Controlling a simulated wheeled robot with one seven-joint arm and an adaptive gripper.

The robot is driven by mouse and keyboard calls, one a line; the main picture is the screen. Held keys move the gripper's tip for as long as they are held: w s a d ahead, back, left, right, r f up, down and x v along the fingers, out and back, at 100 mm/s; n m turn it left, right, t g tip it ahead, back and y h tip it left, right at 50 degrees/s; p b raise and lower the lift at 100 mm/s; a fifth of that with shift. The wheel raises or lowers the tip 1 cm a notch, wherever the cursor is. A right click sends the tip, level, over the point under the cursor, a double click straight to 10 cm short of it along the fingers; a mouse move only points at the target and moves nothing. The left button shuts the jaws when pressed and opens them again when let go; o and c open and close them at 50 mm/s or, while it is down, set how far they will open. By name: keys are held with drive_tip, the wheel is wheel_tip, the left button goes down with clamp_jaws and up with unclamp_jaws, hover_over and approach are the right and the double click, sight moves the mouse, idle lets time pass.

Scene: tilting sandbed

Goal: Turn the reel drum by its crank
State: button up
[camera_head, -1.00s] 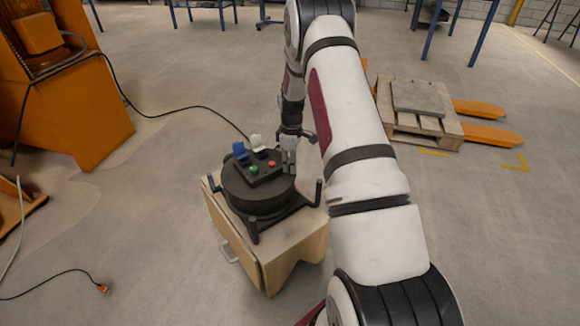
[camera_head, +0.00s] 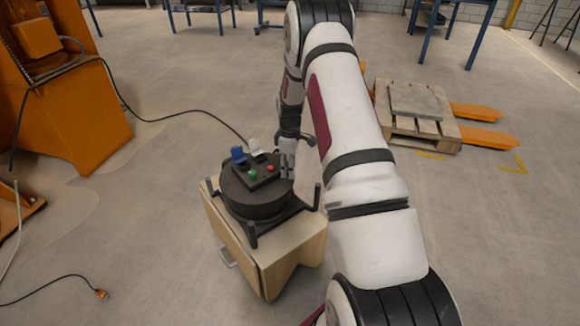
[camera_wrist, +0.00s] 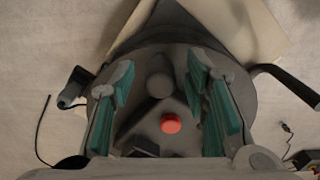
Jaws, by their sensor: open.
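The reel drum (camera_head: 240,205) is a dark, round drum on a black frame with several legs, standing on a wooden cabinet. Its top panel carries blue and white sockets and green and red buttons; the red button (camera_wrist: 171,123) also shows in the wrist view. My gripper (camera_head: 287,170) points down over the drum's right side. In the wrist view my gripper (camera_wrist: 160,78) is open, with its teal finger pads on either side of a grey rounded knob (camera_wrist: 160,87), apparently the crank's handle. I cannot tell whether the pads touch it. The crank's arm is mostly hidden in the head view.
The wooden cabinet (camera_head: 292,262) has a handle on its left face. A black cable (camera_head: 190,111) runs from the drum toward an orange machine (camera_head: 75,110) at left. A pallet (camera_head: 395,124) on orange forks stands at right. The floor around the cabinet is mostly clear.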

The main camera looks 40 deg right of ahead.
wheel_tip(320, 180, up, 12)
idle(0.5)
